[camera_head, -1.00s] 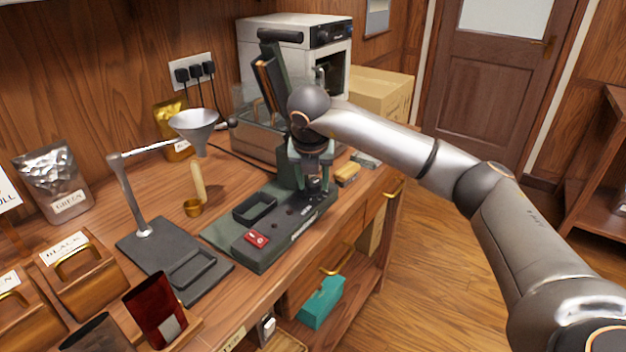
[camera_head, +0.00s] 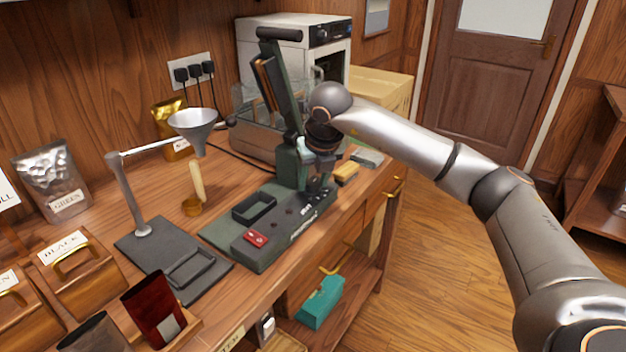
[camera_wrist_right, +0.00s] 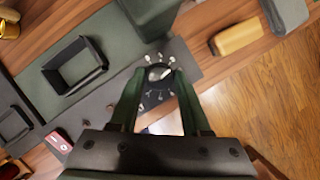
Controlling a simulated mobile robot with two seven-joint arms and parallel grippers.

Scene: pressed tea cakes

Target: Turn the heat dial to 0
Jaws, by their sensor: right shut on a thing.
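The dark green press (camera_head: 262,225) stands on the wooden counter with its lever raised. Its heat dial (camera_wrist_right: 160,73) is a small round knob on the base, ringed by white marks, in the right wrist view. My right gripper (camera_head: 318,183) is over the right end of the base. In the right wrist view the green fingers of the gripper (camera_wrist_right: 158,82) lie on both sides of the dial, shut on it. In the head view the hand hides the dial. I cannot read its setting. My left gripper is not in view.
A red switch (camera_head: 256,238) and a black rectangular mould (camera_head: 254,207) sit on the press base. A yellow-topped block (camera_head: 347,172) lies just right of the hand. A funnel stand (camera_head: 142,228) stands to the left. A white oven (camera_head: 290,60) is behind.

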